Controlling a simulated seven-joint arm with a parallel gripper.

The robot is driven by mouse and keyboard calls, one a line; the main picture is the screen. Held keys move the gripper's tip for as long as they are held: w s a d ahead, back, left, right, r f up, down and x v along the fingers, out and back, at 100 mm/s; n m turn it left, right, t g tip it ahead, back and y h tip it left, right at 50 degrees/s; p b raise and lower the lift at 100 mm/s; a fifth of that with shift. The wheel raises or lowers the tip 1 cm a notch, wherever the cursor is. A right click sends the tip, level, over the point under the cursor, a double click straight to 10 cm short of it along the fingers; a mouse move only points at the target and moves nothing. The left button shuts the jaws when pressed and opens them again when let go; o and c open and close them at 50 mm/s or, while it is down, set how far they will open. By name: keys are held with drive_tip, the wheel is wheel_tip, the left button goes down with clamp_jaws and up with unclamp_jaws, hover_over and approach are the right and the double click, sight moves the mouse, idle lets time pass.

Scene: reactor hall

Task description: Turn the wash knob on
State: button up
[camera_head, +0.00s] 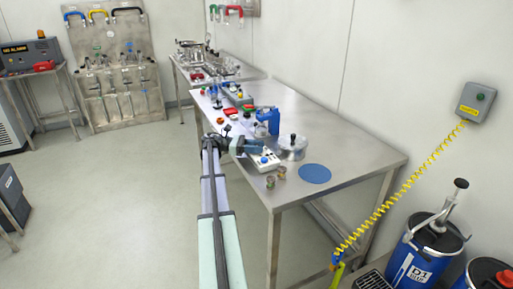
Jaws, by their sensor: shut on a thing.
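A small white control box (266,163) stands near the front left edge of the steel table, with a blue round knob or button (264,160) on its top. My arm reaches in from the bottom of the picture, and my gripper (254,147) is at the far side of this box. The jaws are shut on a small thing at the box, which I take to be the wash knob. The fingers hide most of it, so its turned position cannot be told. Any label is too small to read.
A lidded steel pot (292,148), a blue disc (315,174) and small jars (276,175) stand close to the box. A blue jug (268,120) is behind. The steel table's (350,150) right part is clear. A yellow coiled cable (405,185) hangs at right.

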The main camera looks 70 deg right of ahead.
drive_tip(key=shift+m+y, duration=0.5)
drive_tip(key=shift+y, duration=0.3)
drive_tip(key=o, duration=0.9)
drive_tip(key=shift+o, duration=0.2)
wheel_tip(320, 180, up, 10)
